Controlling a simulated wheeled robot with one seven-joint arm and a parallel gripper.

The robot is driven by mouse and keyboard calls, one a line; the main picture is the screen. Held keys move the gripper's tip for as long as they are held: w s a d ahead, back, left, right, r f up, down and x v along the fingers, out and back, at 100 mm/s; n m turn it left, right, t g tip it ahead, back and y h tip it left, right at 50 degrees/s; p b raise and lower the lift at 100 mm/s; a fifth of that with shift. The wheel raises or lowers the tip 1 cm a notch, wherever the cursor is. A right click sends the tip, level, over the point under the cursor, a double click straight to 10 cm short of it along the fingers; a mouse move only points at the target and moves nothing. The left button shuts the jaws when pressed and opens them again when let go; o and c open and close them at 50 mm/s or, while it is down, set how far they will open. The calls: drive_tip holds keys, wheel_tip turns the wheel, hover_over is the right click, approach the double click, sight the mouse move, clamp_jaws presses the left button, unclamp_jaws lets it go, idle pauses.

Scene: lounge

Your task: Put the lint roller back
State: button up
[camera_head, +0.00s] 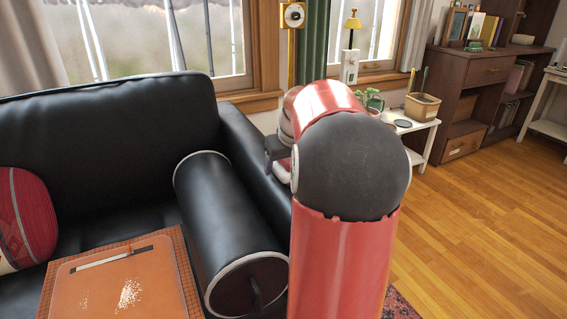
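I cannot pick out a lint roller with certainty in the head view. My red arm with its dark grey joint stands in the middle and hides what is behind it. The end of my arm, with my gripper (277,158), shows only partly at the left of the arm, over the sofa's right armrest. A small pale and red piece (283,172) shows there, and I cannot tell whether it is part of my arm or a held thing. The fingers are too hidden to tell open from shut.
A black leather sofa (120,120) with a bolster (225,215) and red cushion (28,215) fills the left. An orange-brown board (150,300) bears white crumbs and a thin strip. A white side table (425,128) and brown shelf (455,95) stand beyond. Right floor is clear.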

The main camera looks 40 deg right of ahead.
drive_tip(key=shift+o, duration=0.3)
drive_tip(key=shift+r, duration=0.1)
drive_tip(key=shift+s+r, duration=0.1)
drive_tip(key=shift+r, duration=0.15)
drive_tip(key=p+v, duration=0.1)
drive_tip(key=v, duration=1)
drive_tip(key=shift+s+a+r, duration=0.15)
drive_tip(key=shift+a+r, duration=0.05)
drive_tip(key=shift+r, duration=0.05)
drive_tip(key=s+a, duration=0.1)
drive_tip(key=a, duration=0.9)
drive_tip(key=s+a+f+n, duration=0.1)
drive_tip(key=s+a+f, duration=0.4)
drive_tip(key=s+a, duration=0.2)
drive_tip(key=s+a+f+n+t+y, duration=0.1)
drive_tip(key=s+a+f, duration=0.5)
drive_tip(key=a, duration=0.5)
drive_tip(key=shift+s+f+n, duration=0.2)
drive_tip(key=shift+s+n, duration=0.1)
drive_tip(key=shift+s, duration=0.75)
drive_tip(key=shift+a, duration=0.15)
drive_tip(key=shift+c, duration=0.2)
